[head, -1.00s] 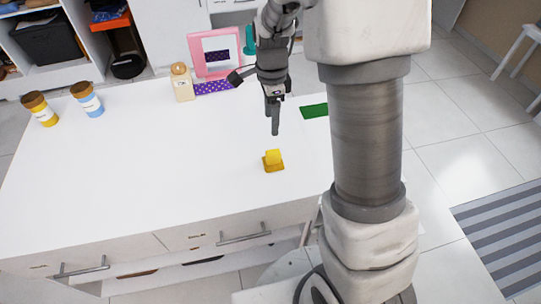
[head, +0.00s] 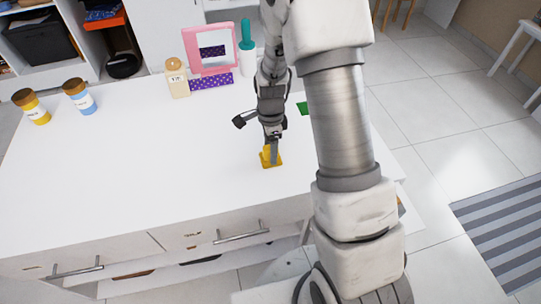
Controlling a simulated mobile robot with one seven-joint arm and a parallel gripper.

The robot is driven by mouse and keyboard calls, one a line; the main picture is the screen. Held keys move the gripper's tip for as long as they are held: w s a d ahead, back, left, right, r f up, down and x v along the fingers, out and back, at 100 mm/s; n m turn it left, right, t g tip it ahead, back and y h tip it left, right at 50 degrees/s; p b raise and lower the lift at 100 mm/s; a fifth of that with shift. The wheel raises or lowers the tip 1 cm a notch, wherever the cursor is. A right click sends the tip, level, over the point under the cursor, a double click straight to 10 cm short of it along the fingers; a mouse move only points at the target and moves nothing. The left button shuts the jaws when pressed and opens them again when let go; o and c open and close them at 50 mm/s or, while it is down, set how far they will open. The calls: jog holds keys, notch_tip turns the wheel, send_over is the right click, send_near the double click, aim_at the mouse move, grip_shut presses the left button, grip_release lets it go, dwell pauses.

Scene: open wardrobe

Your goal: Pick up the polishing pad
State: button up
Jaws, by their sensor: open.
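The polishing pad is likely the small yellow block-shaped piece (head: 266,159) on the white tabletop, near the front edge of the top. My gripper (head: 275,157) points down right at it, with a finger in front of the yellow piece and hiding part of it. The jaws are open. I cannot tell from this view whether the fingers touch the piece or stand around it. A flat green piece (head: 303,108) lies behind and to the right, partly hidden by my arm.
A white cabinet (head: 110,185) with drawers carries these things. Two jars, yellow-labelled (head: 36,113) and blue-labelled (head: 84,102), stand at the left. A beige bottle (head: 177,82), a pink-framed mirror (head: 187,62) and a teal-topped bottle (head: 248,60) stand at the back. The left middle is clear.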

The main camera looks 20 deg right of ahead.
jog(key=shift+f, duration=0.1)
jog(key=shift+c, duration=0.2)
grip_shut()
jog(key=shift+r, duration=0.6)
notch_tip(320, 180, up, 3)
jog(key=shift+w+f+p, duration=0.1)
jog(key=shift+p, duration=0.3)
jog(key=s+d+r, duration=0.6)
jog(key=d+r, duration=0.1)
jog(key=d, duration=0.3)
jog(key=shift+s+p, duration=0.25)
jog(key=shift+p, duration=0.2)
